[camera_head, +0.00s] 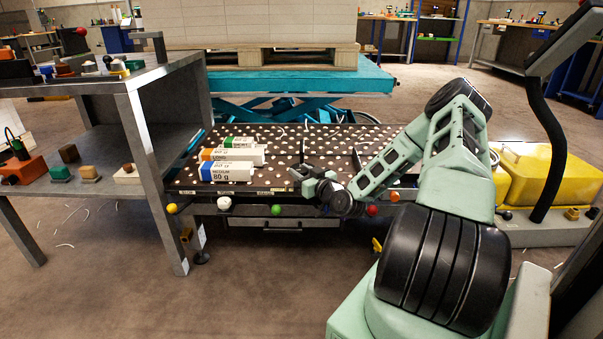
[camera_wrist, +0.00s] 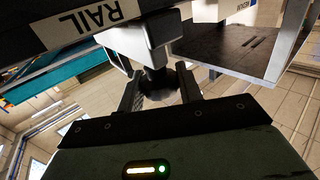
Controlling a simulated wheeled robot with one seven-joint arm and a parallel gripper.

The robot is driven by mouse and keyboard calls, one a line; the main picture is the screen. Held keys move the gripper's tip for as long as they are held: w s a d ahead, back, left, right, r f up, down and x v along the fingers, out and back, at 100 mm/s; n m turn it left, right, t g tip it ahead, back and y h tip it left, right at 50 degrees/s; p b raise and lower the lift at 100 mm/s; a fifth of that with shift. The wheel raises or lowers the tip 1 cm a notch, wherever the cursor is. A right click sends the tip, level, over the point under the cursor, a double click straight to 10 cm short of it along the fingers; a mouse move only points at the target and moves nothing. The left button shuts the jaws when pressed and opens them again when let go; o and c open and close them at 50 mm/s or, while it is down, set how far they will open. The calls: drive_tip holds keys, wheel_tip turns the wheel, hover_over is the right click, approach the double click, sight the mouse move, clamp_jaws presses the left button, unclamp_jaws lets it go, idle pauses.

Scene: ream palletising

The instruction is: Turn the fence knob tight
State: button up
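In the wrist view, a dark round knob (camera_wrist: 160,88) hangs on a short stem under a pale block (camera_wrist: 140,42) at a dark rail marked RAIL (camera_wrist: 75,22). The two fingers of my gripper (camera_wrist: 161,92) stand either side of the knob. Whether they press on it is too dark to tell. In the head view, my gripper (camera_head: 318,186) is at the front edge of the perforated table (camera_head: 290,165). The knob is not clear there, with my gripper and wrist around that spot.
White reams marked 80 g (camera_head: 228,173) lie at the table's left. A green ball (camera_head: 276,210) and red ball (camera_head: 372,210) sit along its front edge. A grey shelf bench (camera_head: 150,130) stands left; a loaded pallet (camera_head: 265,59) is behind. A yellow case (camera_head: 550,180) is right.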

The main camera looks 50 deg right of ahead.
drive_tip(key=shift+w+a+r+m+h+p, duration=0.15)
drive_tip(key=shift+m+h+p, duration=0.15)
drive_tip(key=shift+h+p, duration=0.15)
drive_tip(key=shift+m+g+h+p, duration=0.3)
drive_tip(key=shift+m+h+p, duration=0.2)
drive_tip(key=shift+h, duration=0.25)
drive_tip(key=o, duration=1)
drive_tip(key=p+v, duration=0.4)
drive_tip(key=v, duration=1.3)
drive_tip(key=shift+s, duration=0.35)
